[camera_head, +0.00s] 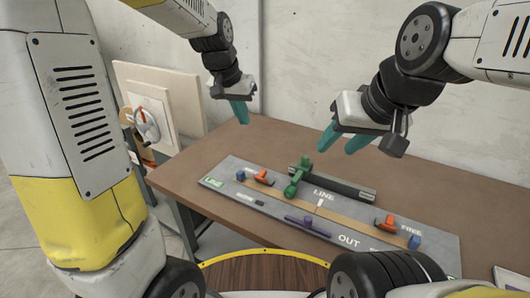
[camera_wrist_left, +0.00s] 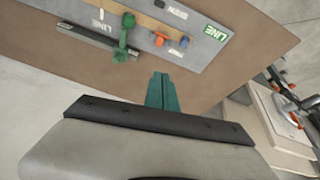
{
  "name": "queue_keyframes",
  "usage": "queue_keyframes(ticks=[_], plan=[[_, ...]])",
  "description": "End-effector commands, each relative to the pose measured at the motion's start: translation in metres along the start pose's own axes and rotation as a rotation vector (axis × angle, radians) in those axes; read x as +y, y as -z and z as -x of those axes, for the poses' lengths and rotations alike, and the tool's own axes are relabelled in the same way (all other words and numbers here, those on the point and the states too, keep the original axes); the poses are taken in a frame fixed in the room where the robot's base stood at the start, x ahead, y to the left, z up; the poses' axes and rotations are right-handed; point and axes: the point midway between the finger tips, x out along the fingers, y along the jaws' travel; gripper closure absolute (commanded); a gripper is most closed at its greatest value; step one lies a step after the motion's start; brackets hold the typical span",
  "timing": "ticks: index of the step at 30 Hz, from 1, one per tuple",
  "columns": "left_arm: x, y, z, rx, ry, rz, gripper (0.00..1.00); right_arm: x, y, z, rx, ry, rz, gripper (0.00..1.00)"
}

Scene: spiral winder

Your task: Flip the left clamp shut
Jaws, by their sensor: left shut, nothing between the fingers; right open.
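The left clamp is a small orange-red piece (camera_head: 264,178) on the left part of the grey board (camera_head: 225,189), close to a blue block (camera_head: 241,175). The left clamp also shows in the left wrist view (camera_wrist_left: 160,39), next to the blue block (camera_wrist_left: 184,42). Its exact lever position is too small to tell. My left gripper (camera_head: 240,112) is shut and empty, above the table's back edge and apart from the clamp. Its closed green fingers show in the left wrist view (camera_wrist_left: 162,92). My right gripper (camera_head: 342,140) is open and empty above the back of the board.
A green handle (camera_head: 297,178) stands mid-board beside a dark bar (camera_head: 346,186). A second orange-red clamp (camera_head: 385,224) and blue block (camera_head: 414,242) are at the right. A purple piece (camera_head: 307,226) lies at the front.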

Motion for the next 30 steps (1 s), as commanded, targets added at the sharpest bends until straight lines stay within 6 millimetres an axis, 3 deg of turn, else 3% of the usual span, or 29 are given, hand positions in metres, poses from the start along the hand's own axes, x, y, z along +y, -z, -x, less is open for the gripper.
queue_keyframes(ticks=[1,6,12,17,30], plan=[[0.004,0.011,-0.021,-0.022,0.001,-0.024,1.00,0.000,0.000,0.000,0.000,0.000,0.000,0.56],[0.013,0.037,-0.076,-0.065,0.010,-0.094,1.00,0.000,0.000,0.000,0.000,0.000,0.000,0.56],[0.021,0.051,-0.119,-0.095,0.020,-0.150,1.00,0.000,0.000,0.000,0.000,0.000,0.000,0.56],[0.024,0.055,-0.131,-0.102,0.023,-0.167,1.00,0.000,0.000,0.000,0.000,0.000,0.000,0.56],[0.023,0.054,-0.137,-0.104,0.022,-0.167,1.00,0.000,0.000,0.000,0.000,0.000,0.000,0.56]])
